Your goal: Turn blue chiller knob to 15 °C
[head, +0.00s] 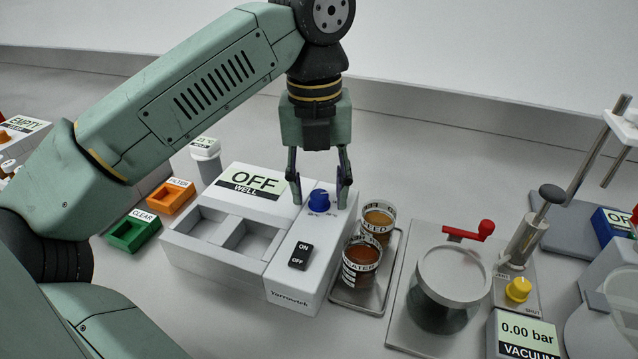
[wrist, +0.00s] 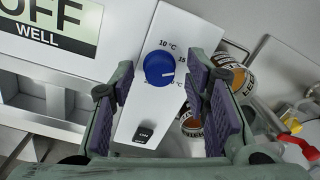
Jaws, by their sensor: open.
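My gripper (head: 319,203) is open and points down, one finger on each side of the knob. In the wrist view both purple-padded fingers (wrist: 160,64) appear apart from the knob.
The unit's OFF WELL display (head: 250,183) and two wells lie left of the knob. A black ON/OFF switch (head: 300,255) is in front. Labelled cups of brown liquid (head: 362,262) stand close on the right, then a lidded pot with a red crank (head: 470,231).

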